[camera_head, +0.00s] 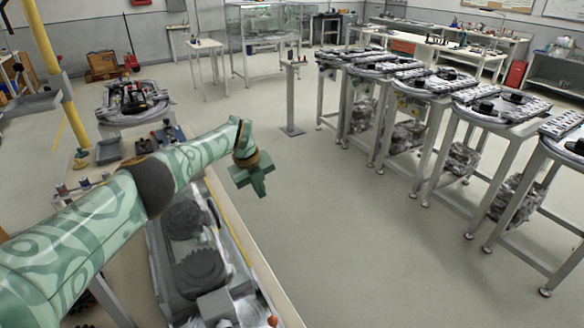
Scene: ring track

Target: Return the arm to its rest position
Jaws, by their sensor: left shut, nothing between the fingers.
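My left arm, green with a light leaf-like pattern and a dark joint band, comes in from the lower left and reaches to the middle of the head view. My left gripper (256,180) is at its end, a green block shape below a dark wrist with a gold band. It is shut and holds nothing. It hangs in the air near the right edge of the workbench, with clear floor behind it in the picture. My right gripper is not in view.
A workbench (268,283) with dark round gears (199,272) in a tray lies below my arm. A row of tables with ring track pieces (500,105) stands at the right. A yellow post (62,85) rises at the left. The floor (370,240) between is free.

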